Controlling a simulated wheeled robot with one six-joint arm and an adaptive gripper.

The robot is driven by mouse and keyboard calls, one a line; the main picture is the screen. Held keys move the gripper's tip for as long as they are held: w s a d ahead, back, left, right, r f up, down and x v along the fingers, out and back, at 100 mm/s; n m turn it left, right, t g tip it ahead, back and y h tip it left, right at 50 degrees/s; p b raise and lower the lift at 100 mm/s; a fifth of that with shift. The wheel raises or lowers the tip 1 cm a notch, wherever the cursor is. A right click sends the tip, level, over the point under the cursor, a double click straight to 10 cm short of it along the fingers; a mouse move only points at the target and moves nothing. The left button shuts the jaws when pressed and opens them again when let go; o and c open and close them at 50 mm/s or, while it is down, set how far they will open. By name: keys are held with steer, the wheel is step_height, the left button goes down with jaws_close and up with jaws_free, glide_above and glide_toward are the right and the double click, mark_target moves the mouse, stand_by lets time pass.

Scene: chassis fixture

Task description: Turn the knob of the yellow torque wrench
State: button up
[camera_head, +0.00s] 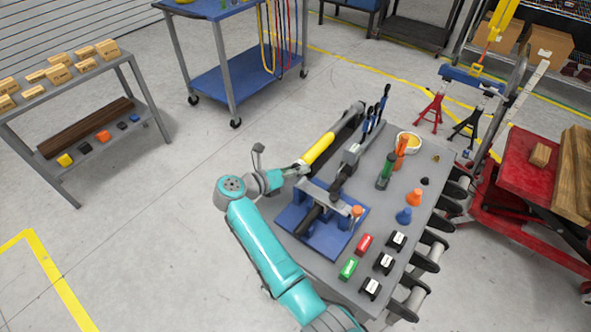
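The yellow torque wrench (319,148) lies slanted near the far left edge of the grey worktable (391,212). Its yellow barrel runs toward the dark grey part at the upper right. My gripper (302,167) comes in from the left and meets the barrel's lower-left end. The gripper's fingers and that end overlap in the view, so the knob is largely hidden. I cannot tell whether the fingers are closed on it or only around it.
A blue fixture plate (290,216) with a grey clamp frame stands close to my gripper. Green and orange bottles (386,168), blocks and black boxes (384,264) fill the table's right side. A blue cart (232,82) and a shelf (75,108) stand beyond open floor.

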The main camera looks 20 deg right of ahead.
steer(key=c, duration=0.8)
steer(key=shift+n, duration=0.3)
steer(key=n+h, duration=0.1)
steer(key=n, duration=0.2)
steer(key=shift+g+h, duration=0.4)
steer(key=n+h, duration=0.2)
steer(key=n, duration=0.2)
steer(key=shift+f+n, duration=0.15)
steer(key=shift+n, duration=0.15)
steer(key=o, duration=1.1)
steer(key=shift+a, duration=0.1)
